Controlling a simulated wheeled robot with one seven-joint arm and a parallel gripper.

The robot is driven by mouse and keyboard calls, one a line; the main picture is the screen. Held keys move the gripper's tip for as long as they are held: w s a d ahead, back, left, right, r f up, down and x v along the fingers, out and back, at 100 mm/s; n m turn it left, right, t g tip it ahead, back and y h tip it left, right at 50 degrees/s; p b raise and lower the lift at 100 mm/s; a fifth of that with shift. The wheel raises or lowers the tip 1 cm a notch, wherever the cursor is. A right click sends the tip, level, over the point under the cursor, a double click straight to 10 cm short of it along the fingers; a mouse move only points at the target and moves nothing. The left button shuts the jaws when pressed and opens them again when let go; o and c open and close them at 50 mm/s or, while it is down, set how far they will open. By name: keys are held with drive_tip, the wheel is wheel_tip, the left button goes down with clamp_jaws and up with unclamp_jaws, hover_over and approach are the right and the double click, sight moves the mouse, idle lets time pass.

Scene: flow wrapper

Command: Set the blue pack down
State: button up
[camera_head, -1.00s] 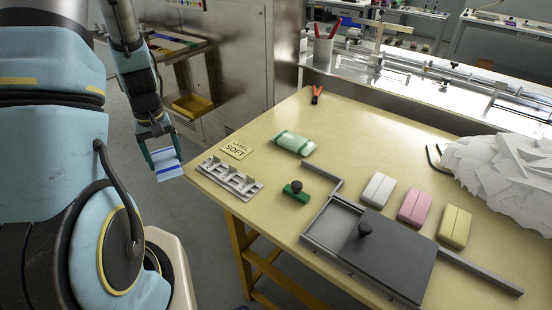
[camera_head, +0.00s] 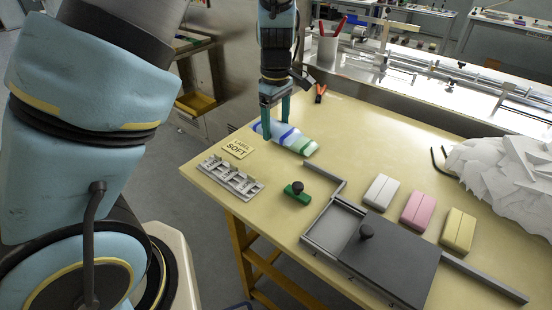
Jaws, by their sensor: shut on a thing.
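The blue pack (camera_head: 285,134), pale with blue bands, is between the two green fingers of my gripper (camera_head: 276,120). My gripper points down over the far left part of the table and is shut on the pack. A pale pack with green ends (camera_head: 307,148) lies on the table just right of and nearer than the blue pack. The blue pack covers part of it in the picture. I cannot tell whether the blue pack touches it or the table.
On the tan table (camera_head: 225,205) are a "LABEL SOFT" card (camera_head: 237,148), a grey slotted rack (camera_head: 230,179), a green knobbed block (camera_head: 297,193), and a grey tray with a dark sliding lid (camera_head: 390,255). White (camera_head: 382,190), pink (camera_head: 418,209) and yellow (camera_head: 458,230) packs lie right.

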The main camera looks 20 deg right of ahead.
sight(276, 161)
wheel_tip(276, 161, down, 9)
drive_tip(key=shift+f+p, duration=0.2)
drive_tip(key=shift+p, duration=0.45)
drive_tip(key=shift+f, duration=0.1)
drive_tip(key=o, duration=1.1)
drive_tip(key=shift+o, duration=0.2)
wheel_tip(276, 161, up, 12)
drive_tip(key=shift+r+b, duration=0.15)
drive_tip(key=shift+b, duration=0.85)
drive_tip(key=shift+w+a, duration=0.1)
drive_tip(key=shift+a, duration=0.3)
drive_tip(key=s+a+r+m, duration=0.1)
drive_tip(key=a+m, duration=0.1)
drive_tip(key=a, duration=0.7)
drive_tip(key=s+a+r+m+t, duration=0.1)
drive_tip(key=s+a+m, duration=0.1)
drive_tip(key=a, duration=0.8)
drive_tip(key=s+a+r+m, duration=0.1)
drive_tip(key=a+r+m, duration=0.1)
drive_tip(key=a, duration=0.8)
drive_tip(key=shift+s+a+m+t, duration=0.2)
drive_tip(key=shift+m+t, duration=0.1)
drive_tip(key=shift+m, duration=0.2)
